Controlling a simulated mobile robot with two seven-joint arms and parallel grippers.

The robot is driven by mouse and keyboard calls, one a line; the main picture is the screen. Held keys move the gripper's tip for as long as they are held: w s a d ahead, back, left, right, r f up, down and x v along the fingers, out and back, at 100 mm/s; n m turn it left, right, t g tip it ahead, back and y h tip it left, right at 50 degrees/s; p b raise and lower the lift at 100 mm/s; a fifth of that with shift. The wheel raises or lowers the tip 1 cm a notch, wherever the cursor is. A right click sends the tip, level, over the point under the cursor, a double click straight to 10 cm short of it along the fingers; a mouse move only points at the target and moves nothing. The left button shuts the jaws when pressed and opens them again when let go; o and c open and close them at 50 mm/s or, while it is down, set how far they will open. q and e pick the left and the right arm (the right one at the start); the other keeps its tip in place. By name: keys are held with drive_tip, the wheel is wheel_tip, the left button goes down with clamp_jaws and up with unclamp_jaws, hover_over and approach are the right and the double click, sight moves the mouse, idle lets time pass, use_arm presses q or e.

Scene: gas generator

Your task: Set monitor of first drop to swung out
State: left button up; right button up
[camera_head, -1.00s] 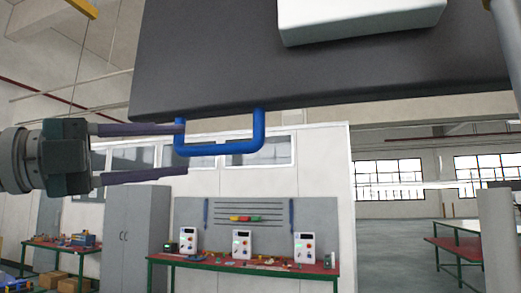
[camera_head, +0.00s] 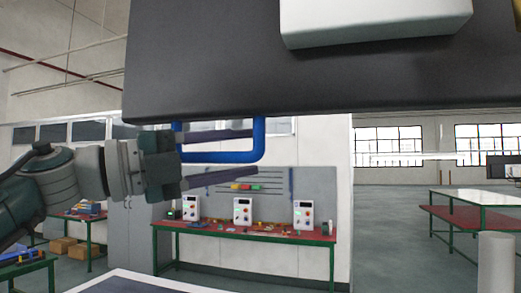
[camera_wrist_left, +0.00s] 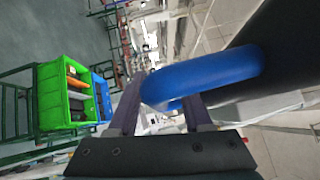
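The monitor (camera_head: 205,60) is a large dark panel across the top of the head view, with a blue U-shaped handle (camera_head: 222,157) under its lower edge. My left gripper (camera_head: 254,153) comes in from the left with its two fingers apart, one above and one below the handle's horizontal bar. In the left wrist view the handle (camera_wrist_left: 205,78) lies in front of the open fingers and partly covers the gap between them. I cannot tell whether the fingers touch it. My right gripper is not in view.
A white box (camera_head: 375,22) is on the panel's face. Behind stand a red-topped workbench (camera_head: 260,236) with several white control boxes and a red and white table (camera_head: 475,212). A green bin (camera_wrist_left: 62,95) shows in the left wrist view.

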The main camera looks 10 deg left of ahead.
use_arm(q)
clamp_jaws()
idle(1.3)
